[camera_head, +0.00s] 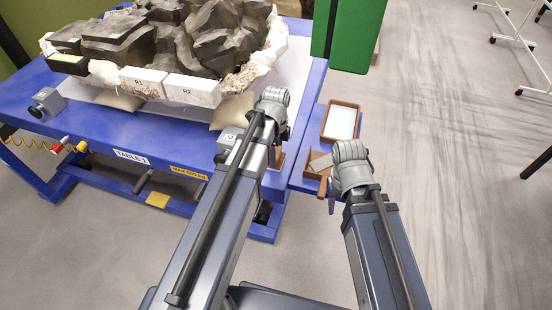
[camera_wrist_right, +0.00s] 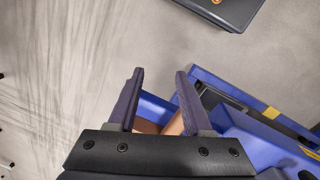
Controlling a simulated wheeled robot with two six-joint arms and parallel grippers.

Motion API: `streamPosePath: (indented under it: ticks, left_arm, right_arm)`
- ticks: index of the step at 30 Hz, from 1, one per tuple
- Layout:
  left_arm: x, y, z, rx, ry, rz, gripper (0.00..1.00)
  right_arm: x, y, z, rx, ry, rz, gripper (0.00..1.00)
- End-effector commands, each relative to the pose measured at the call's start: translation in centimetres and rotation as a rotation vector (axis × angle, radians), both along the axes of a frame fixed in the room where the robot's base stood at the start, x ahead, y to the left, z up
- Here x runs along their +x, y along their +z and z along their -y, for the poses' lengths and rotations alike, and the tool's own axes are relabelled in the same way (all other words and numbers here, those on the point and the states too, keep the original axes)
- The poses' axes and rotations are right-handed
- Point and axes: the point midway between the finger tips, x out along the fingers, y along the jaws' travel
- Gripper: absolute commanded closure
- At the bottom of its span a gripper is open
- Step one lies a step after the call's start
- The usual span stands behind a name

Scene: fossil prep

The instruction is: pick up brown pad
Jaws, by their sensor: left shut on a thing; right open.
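My left gripper (camera_head: 276,146) is mostly hidden behind its own wrist, over the right end of the blue table. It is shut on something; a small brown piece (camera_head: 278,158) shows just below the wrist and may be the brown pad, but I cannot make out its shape. My right gripper (camera_wrist_right: 160,85) is open, its two dark fingers apart. In the head view its wrist is over the small side shelf. A brown surface (camera_wrist_right: 174,125) shows low between the fingers in the right wrist view; I cannot tell what it belongs to.
A brown-rimmed tray with a white inside (camera_head: 358,116) stands on the blue side shelf (camera_head: 300,181). A second brown tray (camera_head: 312,172) with a grey piece lies nearer. A big dark fossil block in white jackets (camera_head: 171,86) fills the table (camera_head: 185,149). A green panel (camera_head: 348,35) stands behind.

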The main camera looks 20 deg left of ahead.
Motion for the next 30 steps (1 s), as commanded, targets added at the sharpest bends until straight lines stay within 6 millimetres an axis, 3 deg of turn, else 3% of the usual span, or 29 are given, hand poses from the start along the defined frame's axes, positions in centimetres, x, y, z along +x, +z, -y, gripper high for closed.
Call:
streamPosePath:
  ticks: [1, 11, 22, 30]
  left_arm:
    - [0.0, 0.0, 0.0, 0.0, 0.0, 0.0, 0.46]
    - [0.0, 0.0, 0.0, 0.0, 0.0, 0.0, 0.83]
    - [0.0, 0.5, 0.0, 0.0, 0.0, 0.0, 0.83]
    - [0.0, 3.1, 0.0, 0.0, 0.0, 0.0, 0.83]
  right_arm:
    - [0.0, 0.0, 0.0, 0.0, 0.0, 0.0, 0.5]
    - [0.0, 0.0, 0.0, 0.0, 0.0, 0.0, 0.5]
    - [0.0, 0.5, 0.0, 0.0, 0.0, 0.0, 0.5]
    - [0.0, 3.1, 0.0, 0.0, 0.0, 0.0, 0.5]
